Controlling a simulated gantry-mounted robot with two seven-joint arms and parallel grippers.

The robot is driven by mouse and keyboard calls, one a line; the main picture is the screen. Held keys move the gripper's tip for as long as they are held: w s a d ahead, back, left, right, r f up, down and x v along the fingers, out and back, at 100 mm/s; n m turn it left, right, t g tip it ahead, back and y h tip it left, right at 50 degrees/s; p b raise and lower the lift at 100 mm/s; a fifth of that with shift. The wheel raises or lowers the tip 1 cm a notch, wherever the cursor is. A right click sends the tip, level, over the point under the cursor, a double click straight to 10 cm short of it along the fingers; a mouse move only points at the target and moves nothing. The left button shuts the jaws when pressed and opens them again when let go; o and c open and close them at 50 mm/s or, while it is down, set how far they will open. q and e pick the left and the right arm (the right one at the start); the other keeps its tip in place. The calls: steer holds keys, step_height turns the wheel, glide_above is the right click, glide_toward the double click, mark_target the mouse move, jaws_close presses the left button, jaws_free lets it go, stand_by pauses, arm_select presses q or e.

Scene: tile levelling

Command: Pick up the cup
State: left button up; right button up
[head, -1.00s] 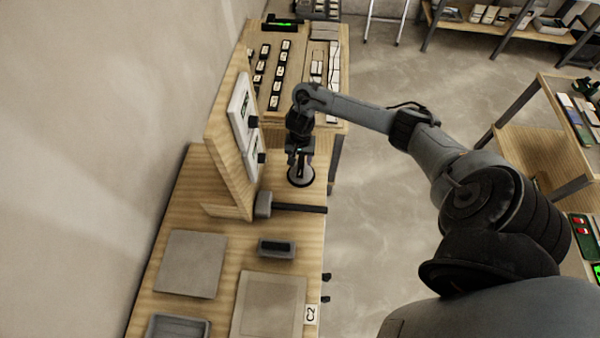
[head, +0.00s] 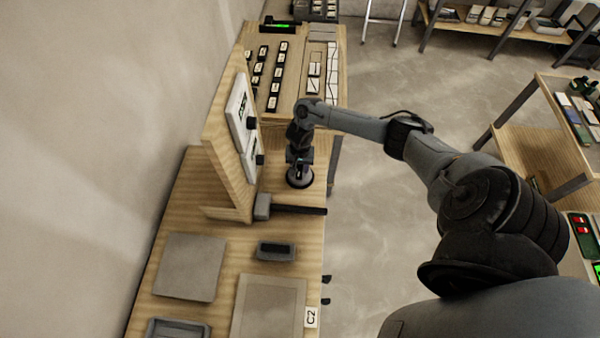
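The cup appears to be a dark round suction cup (head: 300,181) with a pale rim. It stands on the wooden bench just right of the upright panel. My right gripper (head: 299,168) points down from above, right over the cup's middle, at the height of its top. The fingertips overlap the dark cup, so I cannot tell whether they are open or closed on it. My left gripper is not in view.
A mallet (head: 263,206) with a dark handle lies just in front of the cup. An upright wooden panel (head: 228,165) stands close to its left.

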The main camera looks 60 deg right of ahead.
jaws_close()
steer(key=shift+r, duration=0.1)
